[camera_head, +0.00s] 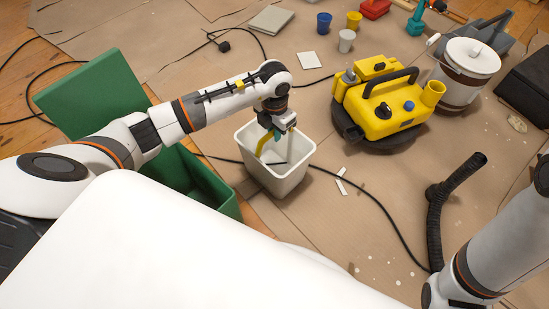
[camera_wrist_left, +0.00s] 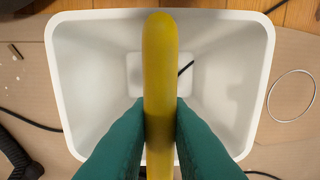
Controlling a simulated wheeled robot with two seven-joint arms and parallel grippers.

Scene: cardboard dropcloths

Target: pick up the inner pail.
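The white pail (camera_head: 291,183) is a tapered, open-topped rectangular tub, upright beside the green bin. I cannot tell whether its base touches the floor. It fills much of the left wrist view (camera_wrist_left: 85,75). A yellow bar (camera_head: 264,142), apparently its handle, curves over its opening; it is also close up in the left wrist view (camera_wrist_left: 160,70). My left gripper (camera_head: 280,125) is over the pail, its teal fingers (camera_wrist_left: 160,120) shut on both sides of the bar. How the bar joins the pail is hidden. My right gripper is out of view.
The green bin (camera_head: 225,198) stands left of the pail, its lid (camera_head: 92,95) raised. A yellow vacuum (camera_head: 388,103) sits to the right, with a black hose (camera_head: 436,215) nearer me. A dark cable (camera_head: 372,198) crosses the cardboard. Small cups (camera_head: 346,40) stand farther back.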

